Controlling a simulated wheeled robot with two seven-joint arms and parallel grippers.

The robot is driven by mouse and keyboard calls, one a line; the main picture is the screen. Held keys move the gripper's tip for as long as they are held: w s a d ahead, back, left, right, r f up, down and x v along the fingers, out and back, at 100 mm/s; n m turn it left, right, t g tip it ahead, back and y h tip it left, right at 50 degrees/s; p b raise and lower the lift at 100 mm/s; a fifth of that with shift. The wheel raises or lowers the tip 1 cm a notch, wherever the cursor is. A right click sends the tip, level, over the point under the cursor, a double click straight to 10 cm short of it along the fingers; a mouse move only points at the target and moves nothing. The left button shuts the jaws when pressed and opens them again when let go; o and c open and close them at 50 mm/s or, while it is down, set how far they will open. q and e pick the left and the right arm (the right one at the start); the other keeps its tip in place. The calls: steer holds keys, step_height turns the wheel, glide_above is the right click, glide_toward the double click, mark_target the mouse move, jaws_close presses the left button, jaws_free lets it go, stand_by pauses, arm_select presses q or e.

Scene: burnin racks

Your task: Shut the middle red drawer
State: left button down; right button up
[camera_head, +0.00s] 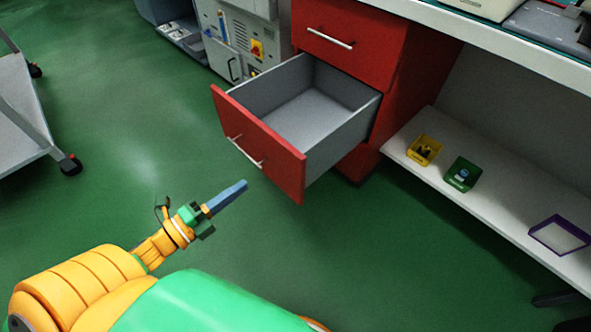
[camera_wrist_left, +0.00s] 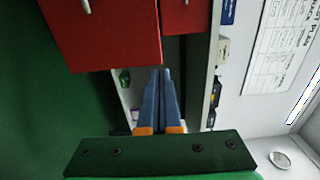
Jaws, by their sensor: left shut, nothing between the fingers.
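The middle red drawer (camera_head: 258,140) is pulled well out of the red cabinet (camera_head: 405,95) in the head view. Its grey inside is empty, and its front carries a silver bar handle (camera_head: 245,152). The drawer above it (camera_head: 340,30) is shut. My left gripper (camera_head: 243,184) has its blue fingers shut with nothing between them. It is in front of and below the drawer front, apart from it. In the left wrist view the fingers (camera_wrist_left: 160,75) point toward red fronts (camera_wrist_left: 105,35); I cannot tell which drawer each one is. My right gripper is not in view.
A white shelf (camera_head: 465,205) right of the cabinet holds a yellow bin (camera_head: 424,150), a green bin (camera_head: 462,174) and a purple-edged bin (camera_head: 558,236). Grey machines (camera_head: 240,40) stand behind. A wheeled cart (camera_head: 25,130) is at left. The green floor before the drawer is clear.

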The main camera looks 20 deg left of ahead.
mark_target(289, 151)
arm_select(q)
steer(key=b+x, duration=0.1)
steer(key=x, duration=1)
steer(key=shift+w, duration=0.35)
steer(key=shift+w+d, duration=0.25)
steer(key=shift+w, duration=0.3)
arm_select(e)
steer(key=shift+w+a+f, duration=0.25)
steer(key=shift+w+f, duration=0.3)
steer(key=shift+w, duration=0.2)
arm_select(q)
steer(key=shift+w+b, duration=0.15)
steer(key=shift+b, duration=0.15)
